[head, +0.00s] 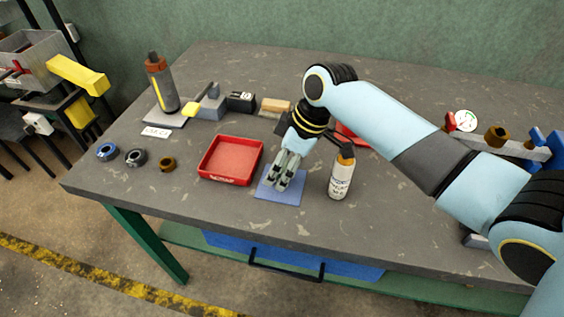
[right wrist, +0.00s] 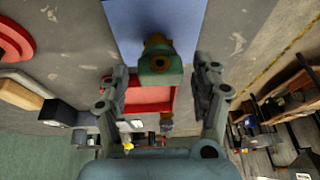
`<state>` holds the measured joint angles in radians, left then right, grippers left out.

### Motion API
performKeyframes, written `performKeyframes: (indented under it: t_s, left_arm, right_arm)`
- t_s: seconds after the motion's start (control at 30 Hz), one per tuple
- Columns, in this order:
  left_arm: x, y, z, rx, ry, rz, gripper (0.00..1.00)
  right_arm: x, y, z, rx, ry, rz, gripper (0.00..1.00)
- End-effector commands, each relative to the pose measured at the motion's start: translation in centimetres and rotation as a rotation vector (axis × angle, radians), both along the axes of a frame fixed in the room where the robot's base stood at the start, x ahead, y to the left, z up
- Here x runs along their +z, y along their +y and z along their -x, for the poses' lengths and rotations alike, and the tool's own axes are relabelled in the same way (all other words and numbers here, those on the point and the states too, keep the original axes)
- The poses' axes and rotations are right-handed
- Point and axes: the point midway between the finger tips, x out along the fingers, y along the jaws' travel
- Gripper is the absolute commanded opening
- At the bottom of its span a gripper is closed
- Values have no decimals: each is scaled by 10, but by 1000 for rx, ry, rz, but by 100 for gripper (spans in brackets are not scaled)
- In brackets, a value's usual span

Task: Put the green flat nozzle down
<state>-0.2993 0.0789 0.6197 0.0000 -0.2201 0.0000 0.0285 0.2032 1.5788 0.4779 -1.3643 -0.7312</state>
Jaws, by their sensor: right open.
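A green nozzle (right wrist: 160,68) with a brass-coloured end shows in the right wrist view, at the blue mat. In the head view my right gripper hides it. My right gripper (head: 280,182) points down over the blue mat (head: 291,199), which also shows in the right wrist view (right wrist: 122,20). Its fingers are open, one on each side of the nozzle, with visible gaps between. Whether the nozzle rests flat on the mat is hard to tell. My left gripper is not in view.
A red tray (head: 231,179) stands just left of the mat, and a white bottle with a dark cap (head: 341,174) just right. Blue, dark and brown rings (head: 136,158) lie at the left. Behind are a grey bottle (head: 162,85) and a tan block (head: 275,106). The front right tabletop is clear.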

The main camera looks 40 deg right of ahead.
Motion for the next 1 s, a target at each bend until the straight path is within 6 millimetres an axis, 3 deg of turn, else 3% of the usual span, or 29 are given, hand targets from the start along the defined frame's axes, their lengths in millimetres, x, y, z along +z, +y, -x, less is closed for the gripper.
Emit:
performKeyframes:
  t_s: [0.17,0.63,0.8,1.0]
  left_arm:
    - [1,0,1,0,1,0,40]
    - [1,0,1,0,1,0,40]
    - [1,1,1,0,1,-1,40]
    - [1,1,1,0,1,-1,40]
  right_arm:
    - [12,-4,2,-1,-1,1,65]
    - [101,-29,24,1,-2,3,65]
    - [113,-32,28,1,-2,0,65]
    - [115,-32,28,-1,0,0,65]
